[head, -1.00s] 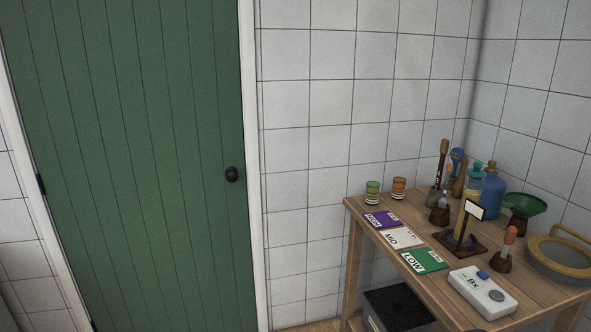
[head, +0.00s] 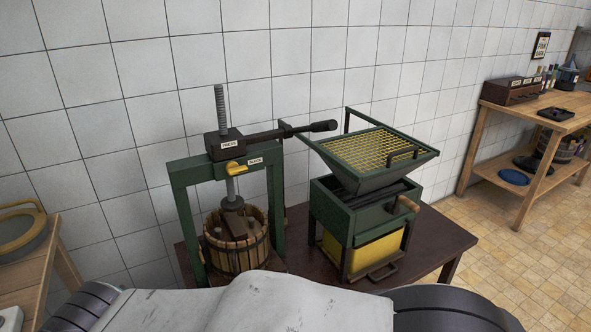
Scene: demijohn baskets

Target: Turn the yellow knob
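A small yellow knob (head: 235,167) sits on the front of the green press (head: 183,178), below the dark block labelled PRESS. A white label that seems to read BLOCK is beside the knob on its right. The press has a threaded rod, a long dark lever (head: 305,129) pointing right, and a wooden slatted basket (head: 236,246) underneath. My gripper is not in view. Pale and dark parts across the bottom edge look like my own body and hide the front of the dark table.
A green crusher (head: 349,215) with a yellow grid hopper and a yellow drawer stands right of the press on the dark table (head: 441,238). A wooden table (head: 28,283) is at far left. A wooden shelf table (head: 540,125) stands at the right. Tiled floor (head: 490,240) is clear between.

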